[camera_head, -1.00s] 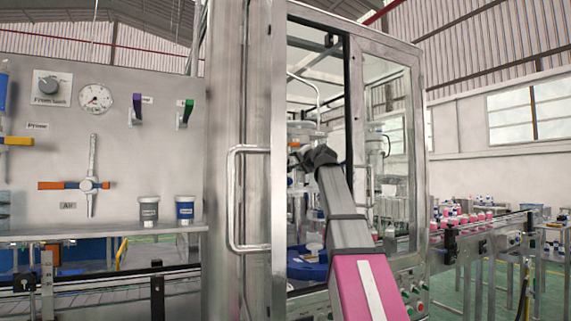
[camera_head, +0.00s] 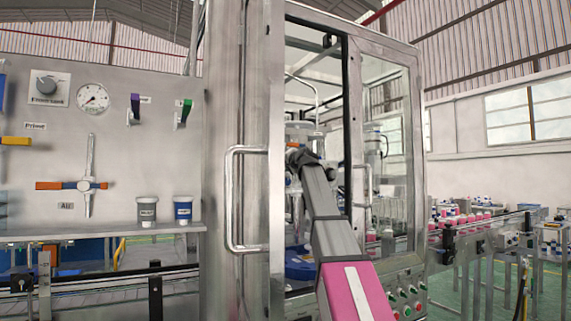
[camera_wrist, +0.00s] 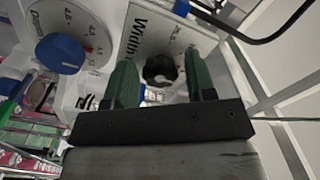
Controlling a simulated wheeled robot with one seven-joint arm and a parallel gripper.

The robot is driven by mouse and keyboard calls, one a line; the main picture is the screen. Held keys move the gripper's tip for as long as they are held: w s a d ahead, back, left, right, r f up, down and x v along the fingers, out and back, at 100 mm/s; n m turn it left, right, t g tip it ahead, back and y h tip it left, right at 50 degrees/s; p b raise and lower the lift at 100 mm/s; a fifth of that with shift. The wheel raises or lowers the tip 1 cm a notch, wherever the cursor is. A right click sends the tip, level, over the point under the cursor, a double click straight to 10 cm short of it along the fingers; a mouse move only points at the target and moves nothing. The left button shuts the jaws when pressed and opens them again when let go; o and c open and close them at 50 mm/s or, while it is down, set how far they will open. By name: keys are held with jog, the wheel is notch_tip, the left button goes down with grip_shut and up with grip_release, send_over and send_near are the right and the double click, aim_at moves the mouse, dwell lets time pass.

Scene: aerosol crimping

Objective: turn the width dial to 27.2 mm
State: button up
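The width dial (camera_wrist: 160,70) is a small black knob on a white plate (camera_wrist: 145,32) lettered "Width" in the wrist view. My gripper (camera_wrist: 161,72) is open, with one green finger on each side of the knob in that view. Gaps show between both fingers and the knob, and I cannot tell how deep the fingertips reach. The dial's setting is not readable. In the head view my gripper end (camera_head: 298,154) is inside the machine's open doorway; the dial is not distinguishable there.
A second dial with a blue knob (camera_wrist: 61,53) and a numbered round scale sits left of the width plate. In the head view, the steel door frame with its handle (camera_head: 232,200) stands left of my arm, and a glazed panel (camera_head: 390,150) stands right.

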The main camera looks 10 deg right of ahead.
jog(key=c, duration=0.6)
jog(key=shift+m, duration=4.3)
jog(key=o, duration=0.9)
jog(key=shift+s, duration=0.1)
